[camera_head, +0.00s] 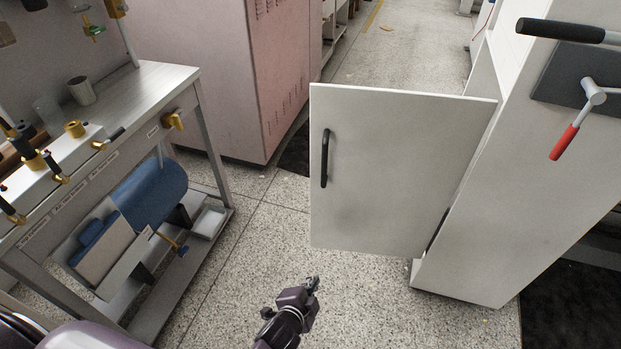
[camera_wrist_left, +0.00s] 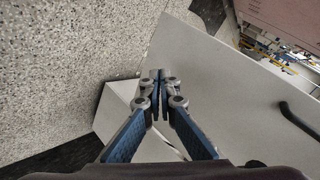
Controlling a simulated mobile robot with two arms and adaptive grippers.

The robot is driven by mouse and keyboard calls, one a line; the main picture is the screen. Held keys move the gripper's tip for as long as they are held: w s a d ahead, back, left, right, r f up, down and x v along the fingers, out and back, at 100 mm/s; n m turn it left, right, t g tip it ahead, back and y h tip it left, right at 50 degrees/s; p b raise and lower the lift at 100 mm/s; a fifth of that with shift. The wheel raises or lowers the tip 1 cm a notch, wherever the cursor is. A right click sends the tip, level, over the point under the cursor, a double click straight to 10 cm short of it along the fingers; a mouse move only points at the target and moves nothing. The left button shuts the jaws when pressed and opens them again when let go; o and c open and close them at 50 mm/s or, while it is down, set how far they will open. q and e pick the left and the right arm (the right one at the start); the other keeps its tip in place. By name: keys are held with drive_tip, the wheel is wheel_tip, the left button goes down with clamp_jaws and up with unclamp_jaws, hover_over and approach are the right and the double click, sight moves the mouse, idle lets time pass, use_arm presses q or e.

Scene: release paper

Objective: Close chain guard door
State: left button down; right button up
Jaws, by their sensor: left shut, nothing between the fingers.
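The chain guard door (camera_head: 385,165) is a white panel that stands swung open from the white machine cabinet (camera_head: 540,170) on the right. Its black handle (camera_head: 325,158) is near the door's left edge. My left gripper (camera_head: 312,284) is shut and empty, low in front of the door in the head view. In the left wrist view the shut fingertips (camera_wrist_left: 158,76) appear in front of the white door panel (camera_wrist_left: 215,85), and the black handle (camera_wrist_left: 298,120) is to their right. I cannot tell whether they touch the panel. My right gripper is not in view.
A metal workbench (camera_head: 150,85) with valves and a blue tank (camera_head: 150,190) below stands on the left. A pink cabinet (camera_head: 215,70) stands behind it. A red-tipped lever (camera_head: 564,142) juts from the machine. The speckled floor (camera_head: 265,250) between bench and door is clear.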

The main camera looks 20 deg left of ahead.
use_arm(q)
drive_tip(key=w+r+m+t+b, duration=0.2)
drive_tip(key=w+r+t+b, duration=0.15)
drive_tip(key=w+r, duration=0.45)
drive_tip(key=m+t+y+b, duration=0.2)
drive_tip(key=t+y+b, duration=0.2)
drive_tip(key=b, duration=0.1)
approach(311, 154)
drive_tip(key=s, duration=0.7)
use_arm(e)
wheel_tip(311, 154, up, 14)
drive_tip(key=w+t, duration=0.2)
use_arm(q)
drive_tip(key=shift+g+h, duration=0.25)
drive_tip(key=shift+h, duration=0.05)
drive_tip(key=w, duration=0.4)
drive_tip(key=w+b, duration=0.1)
drive_tip(key=w, duration=0.3)
drive_tip(key=w+a+b, duration=0.1)
drive_tip(key=w, duration=0.4)
drive_tip(key=shift+r, duration=0.3)
drive_tip(key=shift+w, duration=0.4)
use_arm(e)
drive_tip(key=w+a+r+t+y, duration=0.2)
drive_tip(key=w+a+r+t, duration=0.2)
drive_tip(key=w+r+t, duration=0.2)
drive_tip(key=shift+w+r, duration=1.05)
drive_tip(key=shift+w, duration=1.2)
